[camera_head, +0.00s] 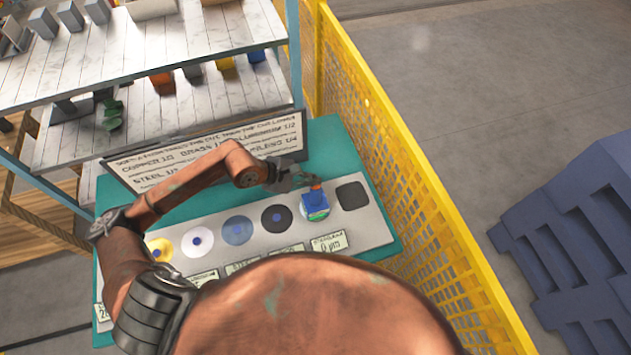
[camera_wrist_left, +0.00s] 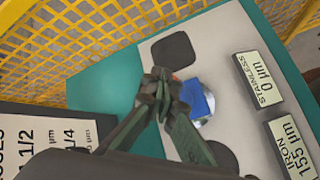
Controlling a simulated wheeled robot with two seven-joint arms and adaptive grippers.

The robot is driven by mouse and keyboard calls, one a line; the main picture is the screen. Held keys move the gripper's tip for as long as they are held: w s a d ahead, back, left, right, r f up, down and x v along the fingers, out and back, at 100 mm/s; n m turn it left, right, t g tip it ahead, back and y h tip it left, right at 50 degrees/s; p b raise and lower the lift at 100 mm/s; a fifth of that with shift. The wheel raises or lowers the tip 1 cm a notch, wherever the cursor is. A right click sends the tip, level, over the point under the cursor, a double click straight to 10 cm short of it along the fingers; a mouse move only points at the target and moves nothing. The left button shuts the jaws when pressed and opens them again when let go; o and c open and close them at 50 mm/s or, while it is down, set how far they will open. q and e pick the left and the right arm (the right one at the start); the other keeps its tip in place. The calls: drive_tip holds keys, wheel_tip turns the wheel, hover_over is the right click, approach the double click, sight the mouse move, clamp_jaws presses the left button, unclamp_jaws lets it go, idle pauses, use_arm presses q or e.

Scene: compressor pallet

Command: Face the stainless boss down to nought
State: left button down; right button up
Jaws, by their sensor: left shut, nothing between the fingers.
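The stainless boss (camera_head: 318,215) is a small round silvery piece on the grey plate (camera_head: 370,232), partly covered by a blue block (camera_head: 315,200). In the left wrist view the boss (camera_wrist_left: 207,122) shows as a pale rim beside the blue block (camera_wrist_left: 196,97). The stainless display (camera_head: 329,243) reads 0 µm, also in the left wrist view (camera_wrist_left: 258,78). My left gripper (camera_head: 303,181) is shut and empty, close by the blue block; its fingertips (camera_wrist_left: 160,78) overlap the block's edge in the wrist view, and I cannot tell whether they touch. My right gripper is not in view.
Several round spots, including a black one (camera_head: 277,218) and a blue one (camera_head: 237,231), line the plate. A dark square pad (camera_head: 352,195) lies to the right. A sign (camera_head: 210,150) and shelves (camera_head: 170,85) stand behind. A yellow mesh fence (camera_head: 400,165) bounds the right side.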

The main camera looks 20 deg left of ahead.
use_arm(q)
drive_tip(key=shift+r, duration=0.1)
drive_tip(key=shift+r+p, duration=0.35)
drive_tip(key=shift+r, duration=0.7)
wheel_tip(320, 180, up, 2)
drive_tip(key=shift+p, duration=0.55)
wheel_tip(320, 180, up, 3)
drive_tip(key=shift+f+p, duration=0.1)
drive_tip(key=shift+p, duration=0.45)
